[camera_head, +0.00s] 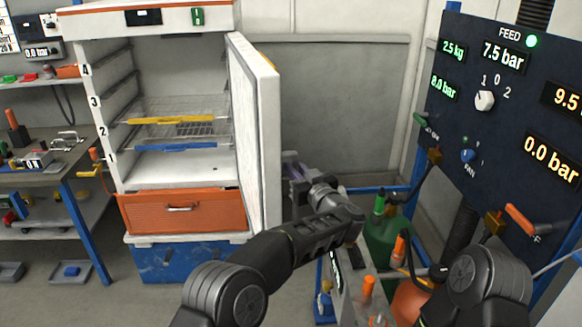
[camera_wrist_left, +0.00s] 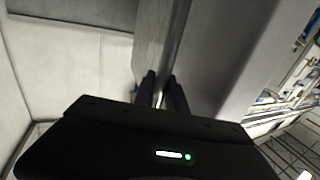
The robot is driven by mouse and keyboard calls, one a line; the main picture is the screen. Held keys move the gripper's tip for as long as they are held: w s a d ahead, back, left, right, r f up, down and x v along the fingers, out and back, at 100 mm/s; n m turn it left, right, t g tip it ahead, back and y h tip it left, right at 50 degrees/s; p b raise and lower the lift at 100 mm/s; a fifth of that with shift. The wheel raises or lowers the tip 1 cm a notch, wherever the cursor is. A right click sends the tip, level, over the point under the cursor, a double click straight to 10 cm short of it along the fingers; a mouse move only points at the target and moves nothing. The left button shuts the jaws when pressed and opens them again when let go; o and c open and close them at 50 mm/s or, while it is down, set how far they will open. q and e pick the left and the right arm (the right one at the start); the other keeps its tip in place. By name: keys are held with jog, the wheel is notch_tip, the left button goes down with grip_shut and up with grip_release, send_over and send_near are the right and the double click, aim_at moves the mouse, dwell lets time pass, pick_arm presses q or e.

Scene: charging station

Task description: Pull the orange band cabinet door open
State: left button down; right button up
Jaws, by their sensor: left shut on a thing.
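The white cabinet with an orange band (camera_head: 170,17) along its top stands at the left in the head view. Its door (camera_head: 257,130) is swung wide open on the right side, and the interior with its shelves is exposed. My left gripper (camera_head: 291,165) is on the outer side of the door, partly hidden behind its edge. In the left wrist view the two dark fingers of this gripper (camera_wrist_left: 162,88) are closed around a narrow bar (camera_wrist_left: 176,40) running along the door, which looks like its handle. My right gripper is out of view; only part of that arm shows at lower right.
A yellow item (camera_head: 172,120) and a blue item (camera_head: 178,147) lie on the cabinet shelves, above an orange drawer (camera_head: 182,211). A dark control panel (camera_head: 510,110) stands at right. Bottles, including a green one (camera_head: 385,240), crowd below it. A workbench (camera_head: 55,172) stands at left.

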pick_arm(q)
jog(key=shift+d+f, duration=0.2)
jog(key=shift+d, duration=0.2)
jog(key=c, duration=1.4)
grip_release()
jog(key=shift+s+r, duration=0.1)
jog(key=shift+o, duration=0.2)
jog(key=v, duration=0.7)
jog(key=shift+s+b, duration=0.35)
jog(key=shift+b, duration=0.05)
jog(key=shift+d, duration=0.1)
